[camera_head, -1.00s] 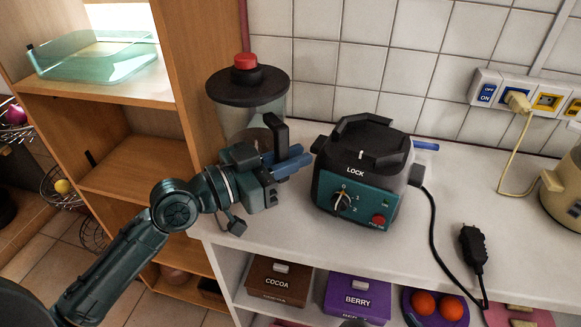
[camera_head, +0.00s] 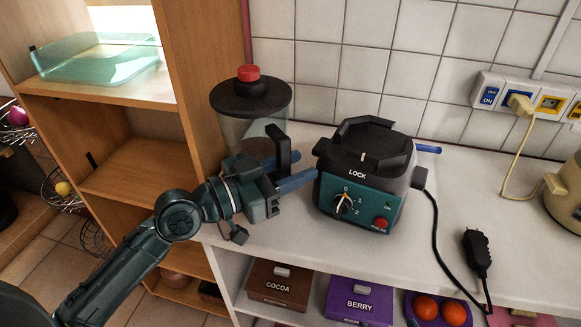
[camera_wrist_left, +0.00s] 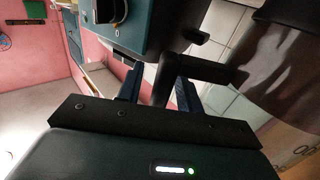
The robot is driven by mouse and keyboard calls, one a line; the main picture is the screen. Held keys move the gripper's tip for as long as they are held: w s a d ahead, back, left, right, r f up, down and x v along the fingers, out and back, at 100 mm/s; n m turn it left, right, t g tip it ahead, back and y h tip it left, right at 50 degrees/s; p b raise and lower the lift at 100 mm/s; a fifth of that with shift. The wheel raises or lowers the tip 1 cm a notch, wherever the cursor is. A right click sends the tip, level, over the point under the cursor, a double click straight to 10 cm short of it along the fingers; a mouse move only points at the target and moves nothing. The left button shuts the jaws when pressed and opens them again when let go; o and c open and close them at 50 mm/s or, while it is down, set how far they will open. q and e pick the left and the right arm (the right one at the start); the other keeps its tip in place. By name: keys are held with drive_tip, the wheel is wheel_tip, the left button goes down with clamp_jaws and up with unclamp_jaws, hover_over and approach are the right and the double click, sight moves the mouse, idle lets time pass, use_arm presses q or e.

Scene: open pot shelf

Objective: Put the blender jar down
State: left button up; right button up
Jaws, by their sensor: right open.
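The blender jar (camera_head: 238,132) is clear with a wide black lid, a red cap and a black handle (camera_head: 282,150). It is upright at the left end of the white counter, left of the blender base (camera_head: 360,180). My left gripper (camera_head: 290,172) hides its bottom, so I cannot see clearly whether it touches the counter. The gripper's blue fingers are spread to either side of the handle. In the left wrist view the handle (camera_wrist_left: 162,82) stands between the fingers with a gap, and the jar (camera_wrist_left: 275,65) is at right. My right gripper is not in view.
A wooden shelf (camera_head: 140,170) with a glass dish (camera_head: 95,62) stands close left of the jar. The base's black cord and plug (camera_head: 477,250) lie at right. A blue bar (camera_head: 428,149) lies behind the base. The counter (camera_head: 285,228) is clear in front.

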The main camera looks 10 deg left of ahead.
use_arm(q)
drive_tip(key=shift+r, duration=0.2)
drive_tip(key=v, duration=0.1)
drive_tip(key=b+v, duration=0.1)
drive_tip(key=v, duration=0.3)
drive_tip(key=shift+a+f+b, duration=0.1)
drive_tip(key=shift+f+b, duration=0.25)
drive_tip(key=shift+f, duration=0.05)
drive_tip(key=b, duration=0.4)
approach(278, 176)
drive_tip(key=shift+w+d+r, duration=0.25)
drive_tip(key=shift+d+r, duration=0.05)
use_arm(e)
drive_tip(key=shift+s+d+r+t, duration=0.25)
drive_tip(key=shift+d+t, duration=0.25)
drive_tip(key=shift+s+d+r+t, duration=0.2)
drive_tip(key=shift+s+d+t, duration=0.05)
drive_tip(key=shift+d+t, duration=0.25)
drive_tip(key=shift+f, duration=0.1)
